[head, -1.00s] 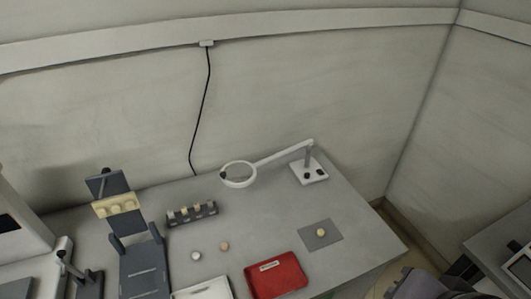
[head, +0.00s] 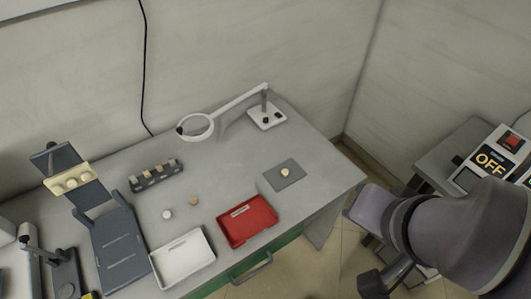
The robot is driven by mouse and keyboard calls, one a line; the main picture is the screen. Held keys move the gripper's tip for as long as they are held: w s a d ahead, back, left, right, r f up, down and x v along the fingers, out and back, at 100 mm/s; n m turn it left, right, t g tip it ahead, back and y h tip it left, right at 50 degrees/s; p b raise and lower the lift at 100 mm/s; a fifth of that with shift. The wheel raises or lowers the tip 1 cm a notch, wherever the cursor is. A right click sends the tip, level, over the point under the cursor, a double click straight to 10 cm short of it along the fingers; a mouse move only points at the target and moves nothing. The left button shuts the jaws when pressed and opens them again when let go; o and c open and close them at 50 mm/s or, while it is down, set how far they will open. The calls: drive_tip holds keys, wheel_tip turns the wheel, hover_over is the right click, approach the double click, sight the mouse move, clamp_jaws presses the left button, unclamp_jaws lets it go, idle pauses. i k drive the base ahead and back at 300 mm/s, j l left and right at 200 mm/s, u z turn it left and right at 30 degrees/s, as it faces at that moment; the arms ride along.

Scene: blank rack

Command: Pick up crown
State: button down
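A small cream-yellow piece (head: 285,172), which looks like the crown, sits on a dark grey square mat (head: 297,179) near the right end of the grey table. It is too small to make out its shape. Part of my arm shows large at the right, in front of the floor and to the right of the table. I cannot make out my gripper's fingers in this view. Nothing touches the small piece.
A red tray (head: 247,233) and a white tray (head: 183,260) lie along the front edge. A magnifier lamp (head: 197,127), a dark rack (head: 157,176) with cream blocks and two small round pieces stand behind. An OFF-labelled machine (head: 492,160) is at right.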

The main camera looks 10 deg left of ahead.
sight(284, 171)
drive_tip(key=i+l+u, duration=0.2)
drive_tip(key=u, duration=0.2)
drive_tip(key=i+l+u, duration=0.25)
drive_tip(key=u, duration=0.15)
drive_tip(key=i+l+u, duration=0.2)
drive_tip(key=l+u, duration=0.25)
drive_tip(key=i+l+u, duration=0.1)
drive_tip(key=l+u, duration=0.15)
drive_tip(key=u, duration=0.15)
drive_tip(key=i+l+u, duration=0.1)
drive_tip(key=l+u, duration=0.3)
